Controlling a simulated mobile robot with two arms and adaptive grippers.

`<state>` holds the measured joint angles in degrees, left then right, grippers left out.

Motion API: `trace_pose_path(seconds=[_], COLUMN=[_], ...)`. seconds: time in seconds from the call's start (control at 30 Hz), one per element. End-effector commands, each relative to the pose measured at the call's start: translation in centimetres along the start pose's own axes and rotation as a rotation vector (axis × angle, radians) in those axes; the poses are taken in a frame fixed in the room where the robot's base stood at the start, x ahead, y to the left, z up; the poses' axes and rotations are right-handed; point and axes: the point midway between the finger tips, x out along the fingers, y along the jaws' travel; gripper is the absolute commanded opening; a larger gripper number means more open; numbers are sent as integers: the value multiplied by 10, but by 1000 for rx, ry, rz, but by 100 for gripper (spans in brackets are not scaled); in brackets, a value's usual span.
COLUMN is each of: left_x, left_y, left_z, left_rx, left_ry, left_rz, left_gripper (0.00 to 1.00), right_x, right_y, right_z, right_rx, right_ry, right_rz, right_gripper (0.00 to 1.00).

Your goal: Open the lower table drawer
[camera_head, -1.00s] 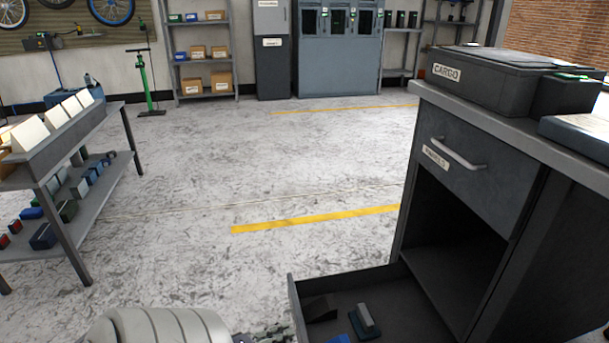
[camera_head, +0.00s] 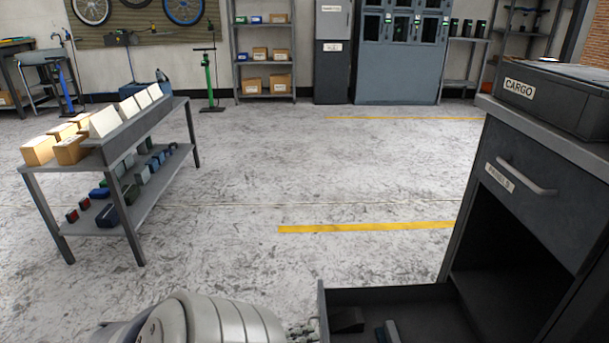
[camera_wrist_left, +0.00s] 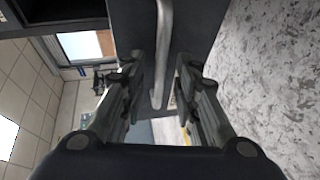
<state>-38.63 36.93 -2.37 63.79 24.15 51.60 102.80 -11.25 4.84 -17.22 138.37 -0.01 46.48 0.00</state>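The dark grey cabinet table stands at the right in the head view. Its lower drawer (camera_head: 405,297) is pulled out, with a few small dark and grey items inside. The upper drawer (camera_head: 530,195) is closed and has a light bar handle. My left gripper (camera_head: 304,331) is at the bottom of the head view, by the front of the lower drawer and mostly cut off. In the left wrist view, the fingers of my left gripper (camera_wrist_left: 160,75) stand apart on either side of a grey bar handle (camera_wrist_left: 164,40), with gaps on both sides. My right gripper is out of view.
A cargo box (camera_head: 545,95) lies on the cabinet top. A low shelf table (camera_head: 165,125) with cartons and small blocks stands at the left. The floor between them, with a yellow line (camera_head: 365,227), is clear. Shelving and lockers line the back wall.

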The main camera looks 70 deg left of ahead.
Motion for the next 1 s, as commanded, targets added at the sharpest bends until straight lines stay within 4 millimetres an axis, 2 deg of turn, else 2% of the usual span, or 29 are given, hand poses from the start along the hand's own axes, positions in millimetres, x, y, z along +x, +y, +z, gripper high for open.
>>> trace_pose_path(seconds=[0.23, 0.33, 0.8, 1.0], left_x=[-1, -8, -99, -118], left_y=[0, 0, -1, 0], left_z=[0, 0, 0, 0], left_rx=[0, 0, 0, 0], left_ry=[1, 1, 1, 1], left_rz=[0, -2, -4, 0], left_gripper=[29, 29, 29, 29], right_x=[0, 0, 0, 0], right_y=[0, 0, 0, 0], right_z=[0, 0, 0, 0], right_rx=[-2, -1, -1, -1], right_ry=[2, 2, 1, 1], right_rz=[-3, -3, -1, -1], right_gripper=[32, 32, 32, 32])
